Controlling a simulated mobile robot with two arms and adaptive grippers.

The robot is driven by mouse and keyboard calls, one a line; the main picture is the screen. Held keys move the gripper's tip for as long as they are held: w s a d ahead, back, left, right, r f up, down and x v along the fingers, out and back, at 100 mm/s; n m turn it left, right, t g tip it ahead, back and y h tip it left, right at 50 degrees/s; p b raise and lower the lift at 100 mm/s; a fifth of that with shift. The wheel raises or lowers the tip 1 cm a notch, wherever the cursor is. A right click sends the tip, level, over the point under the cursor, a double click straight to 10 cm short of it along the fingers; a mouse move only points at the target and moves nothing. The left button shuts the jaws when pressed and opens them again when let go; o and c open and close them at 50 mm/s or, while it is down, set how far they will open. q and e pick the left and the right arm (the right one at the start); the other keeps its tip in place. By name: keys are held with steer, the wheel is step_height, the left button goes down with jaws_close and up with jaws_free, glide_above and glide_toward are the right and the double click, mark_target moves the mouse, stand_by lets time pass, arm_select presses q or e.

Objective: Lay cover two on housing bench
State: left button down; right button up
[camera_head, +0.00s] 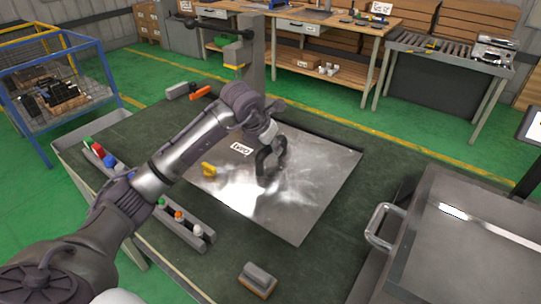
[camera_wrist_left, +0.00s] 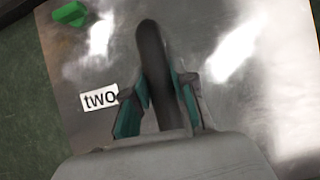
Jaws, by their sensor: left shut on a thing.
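A shiny metal plate (camera_head: 312,205) lies over the dark green bench top, with a white label (camera_head: 241,149) and a small yellow piece (camera_head: 208,169) at its left part. In the left wrist view the plate (camera_wrist_left: 215,45) bears a label reading "two" (camera_wrist_left: 99,97), so I take it as cover two. A green piece (camera_wrist_left: 70,13) is at its upper left. My left gripper (camera_head: 270,165) is over the plate, its fingers shut on a dark upright bar, seemingly the handle (camera_wrist_left: 151,50). I cannot tell whether the plate touches the bench. My right gripper is not in view.
The green-topped bench (camera_head: 225,262) carries a rail with coloured knobs (camera_head: 180,217), a small grey-brown block (camera_head: 257,280) and an orange item (camera_head: 200,92). A metal box with a handle (camera_head: 470,235) stands at the right. A wooden workbench (camera_head: 345,30) and a roller table (camera_head: 445,55) stand behind.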

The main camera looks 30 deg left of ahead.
mark_target(271, 163)
arm_select(q)
steer(key=shift+f+p, duration=0.5)
steer(key=shift+f, duration=1.4)
steer(key=c, duration=1.4)
jaws_free()
steer(key=shift+f, duration=0.2)
steer(key=o, duration=0.4)
steer(key=shift+s, duration=0.1)
steer(key=shift+o, duration=0.2)
steer(key=shift+r, duration=0.1)
steer(key=b+v, duration=0.1)
steer(key=v, duration=1.1)
